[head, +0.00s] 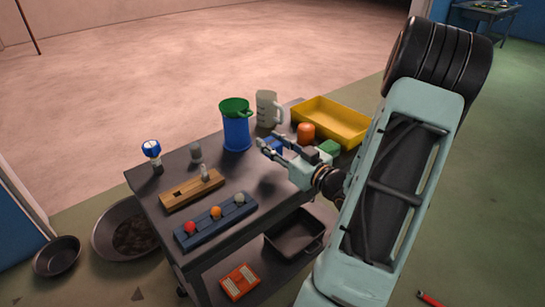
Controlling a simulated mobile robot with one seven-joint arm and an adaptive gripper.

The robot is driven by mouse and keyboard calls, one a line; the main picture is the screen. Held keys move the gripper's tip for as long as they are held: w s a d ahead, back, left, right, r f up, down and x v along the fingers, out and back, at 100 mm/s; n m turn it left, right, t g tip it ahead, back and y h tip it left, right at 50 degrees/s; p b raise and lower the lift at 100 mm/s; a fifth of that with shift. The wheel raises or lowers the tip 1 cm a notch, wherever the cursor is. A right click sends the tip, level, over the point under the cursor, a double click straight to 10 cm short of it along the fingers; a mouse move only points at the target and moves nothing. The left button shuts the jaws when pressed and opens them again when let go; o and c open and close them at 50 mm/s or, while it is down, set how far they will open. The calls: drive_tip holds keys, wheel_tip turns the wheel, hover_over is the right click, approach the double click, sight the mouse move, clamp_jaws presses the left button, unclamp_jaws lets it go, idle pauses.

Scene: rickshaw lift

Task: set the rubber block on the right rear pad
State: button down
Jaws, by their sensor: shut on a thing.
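My gripper (267,147) is above the right part of the dark cart top (245,170). Its fingers point left, and a small blue piece (276,146) shows between them. The gripper is shut on this piece, which is small and partly hidden by the fingers. I cannot tell whether it is the rubber block. I cannot make out a rickshaw, a lift or a right rear pad in this view.
A blue container with green top (236,128), a grey jug (267,108), a yellow tray (333,120), an orange piece (306,132) and a green piece (328,147) crowd the cart. A wooden holder (185,193) and a blue rack (206,228) sit left.

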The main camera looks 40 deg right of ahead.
drive_tip(key=shift+w+d+f, duration=0.25)
drive_tip(key=shift+w+f, duration=0.05)
drive_tip(key=shift+f, duration=0.25)
drive_tip(key=shift+w+d+f+b, duration=0.15)
drive_tip(key=shift+f+b, duration=0.15)
drive_tip(key=shift+f, duration=0.65)
drive_tip(key=shift+w+d+f+b, duration=0.1)
drive_tip(key=shift+f+b, duration=0.15)
drive_tip(key=shift+f, duration=0.65)
drive_tip(key=shift+f, duration=0.15)
drive_tip(key=c, duration=1.5)
unclamp_jaws()
drive_tip(key=shift+o, duration=0.2)
